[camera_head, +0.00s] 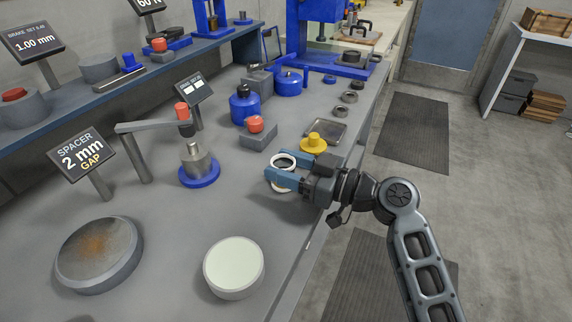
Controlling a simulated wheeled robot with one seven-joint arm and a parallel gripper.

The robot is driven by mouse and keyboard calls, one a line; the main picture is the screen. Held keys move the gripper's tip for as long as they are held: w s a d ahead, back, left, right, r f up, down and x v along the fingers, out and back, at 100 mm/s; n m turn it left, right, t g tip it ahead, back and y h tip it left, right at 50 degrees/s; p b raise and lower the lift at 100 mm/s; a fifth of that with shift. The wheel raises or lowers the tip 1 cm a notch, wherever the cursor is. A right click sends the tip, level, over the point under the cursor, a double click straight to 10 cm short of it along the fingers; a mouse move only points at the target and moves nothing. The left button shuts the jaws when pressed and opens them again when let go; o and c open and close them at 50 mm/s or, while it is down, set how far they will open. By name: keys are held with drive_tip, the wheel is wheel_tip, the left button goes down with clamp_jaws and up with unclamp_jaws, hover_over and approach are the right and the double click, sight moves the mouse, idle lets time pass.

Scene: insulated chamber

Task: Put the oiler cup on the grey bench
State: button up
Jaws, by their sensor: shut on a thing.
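My gripper (283,170) reaches in from the right, with its blue fingers closed around a small white, round cup with a dark open top. I take this to be the oiler cup (283,161). Its rim shows between the fingers, and a little of its white side shows below the nearer finger. The grey bench (180,237) spreads below and to the left of it. The cup is over the bench near its right edge; I cannot tell whether its base touches the top.
A yellow knobbed piece (313,144) and a grey block with a red knob (258,133) stand just behind the cup. A white round block (234,267) and a large grey disc (99,255) are in front. Bare bench top lies left of the cup.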

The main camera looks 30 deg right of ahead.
drive_tip(key=shift+f, duration=0.15)
drive_tip(key=o, duration=1.3)
drive_tip(key=shift+c, duration=0.2)
drive_tip(key=shift+s+d, duration=0.1)
drive_tip(key=b+v, duration=0.2)
drive_tip(key=v, duration=0.9)
drive_tip(key=shift+s+d, duration=0.2)
drive_tip(key=shift+s, duration=0.1)
